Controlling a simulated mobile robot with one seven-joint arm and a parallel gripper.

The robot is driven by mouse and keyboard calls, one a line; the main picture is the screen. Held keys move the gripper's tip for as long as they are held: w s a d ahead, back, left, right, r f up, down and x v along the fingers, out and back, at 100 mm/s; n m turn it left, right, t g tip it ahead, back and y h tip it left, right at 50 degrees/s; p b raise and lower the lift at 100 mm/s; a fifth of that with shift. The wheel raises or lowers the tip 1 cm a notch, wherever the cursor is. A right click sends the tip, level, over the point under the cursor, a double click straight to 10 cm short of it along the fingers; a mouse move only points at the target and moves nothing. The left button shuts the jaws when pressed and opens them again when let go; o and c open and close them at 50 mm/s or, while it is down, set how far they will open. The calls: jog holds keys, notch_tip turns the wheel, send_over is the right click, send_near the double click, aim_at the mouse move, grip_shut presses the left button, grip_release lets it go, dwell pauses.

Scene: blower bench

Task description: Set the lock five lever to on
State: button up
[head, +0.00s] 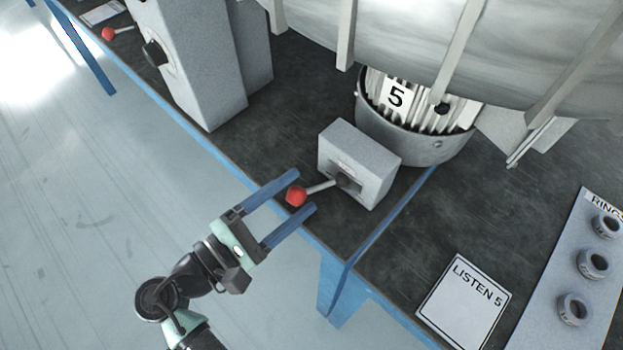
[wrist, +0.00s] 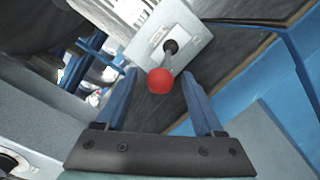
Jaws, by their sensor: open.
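The lever (head: 318,188) has a red ball knob (head: 296,195) on a metal rod that comes out of a black pivot on a grey box (head: 362,158). The box stands on the bench in front of the unit marked 5. My gripper (head: 297,190) is open, its two blue fingers on either side of the red knob. In the wrist view the knob (wrist: 160,80) lies between the fingertips, with a gap to each finger. Whether the fingers are level with the knob in depth is hard to tell. The label on the box is too small to read.
A finned cylinder with a "5" plate (head: 396,96) stands behind the box. A "LISTEN 5" card (head: 464,302) and a panel with grey rings (head: 593,263) are at right. Another red-knobbed lever (head: 108,34) is far left. The dark bench (head: 286,130) has a blue edge.

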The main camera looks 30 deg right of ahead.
aim_at(312, 190)
jog(key=shift+x, duration=2.05)
grip_shut()
jog(key=shift+a, duration=0.1)
